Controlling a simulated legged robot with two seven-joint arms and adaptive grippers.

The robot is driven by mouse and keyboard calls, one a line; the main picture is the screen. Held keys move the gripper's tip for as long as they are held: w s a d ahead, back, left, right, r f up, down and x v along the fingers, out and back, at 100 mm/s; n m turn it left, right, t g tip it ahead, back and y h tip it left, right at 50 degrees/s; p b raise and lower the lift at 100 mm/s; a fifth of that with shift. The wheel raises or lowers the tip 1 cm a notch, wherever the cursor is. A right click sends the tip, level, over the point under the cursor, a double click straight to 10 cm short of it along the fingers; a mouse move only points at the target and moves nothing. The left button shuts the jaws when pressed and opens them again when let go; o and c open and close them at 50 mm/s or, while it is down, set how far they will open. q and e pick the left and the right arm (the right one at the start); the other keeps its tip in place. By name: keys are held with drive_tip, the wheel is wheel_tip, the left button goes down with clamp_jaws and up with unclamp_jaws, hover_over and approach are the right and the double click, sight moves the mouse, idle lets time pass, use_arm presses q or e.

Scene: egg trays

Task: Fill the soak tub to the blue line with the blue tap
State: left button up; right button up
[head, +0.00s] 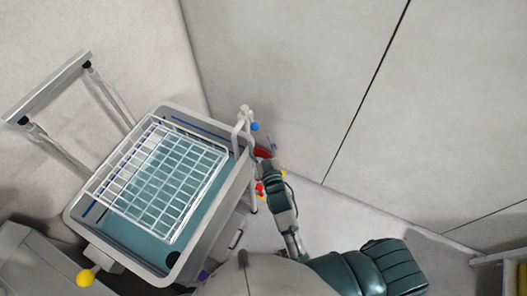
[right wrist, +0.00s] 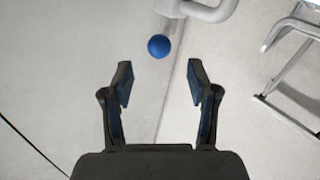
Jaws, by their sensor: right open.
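The grey soak tub (head: 218,220) stands at the left in the head view, with a pale teal inside. A blue line (head: 180,125) shows on its inner wall; I cannot tell the water level against it. The white tap (head: 243,118) stands at the tub's right rim. Its blue knob (head: 254,127) also shows in the right wrist view (right wrist: 159,46). My right gripper (head: 265,156) is just below the knob in the head view. In the right wrist view its open, empty fingers (right wrist: 160,75) point at the knob, which lies beyond the tips. My left gripper is out of view.
A white wire rack (head: 172,180) sits over the tub. A yellow ball knob (head: 85,278) is at its lower left corner. A rail handle (head: 48,86) stands behind the tub. Pale walls rise behind; clear floor (head: 330,220) lies to the right.

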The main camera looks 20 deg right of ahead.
drive_tip(key=shift+s, duration=1.95)
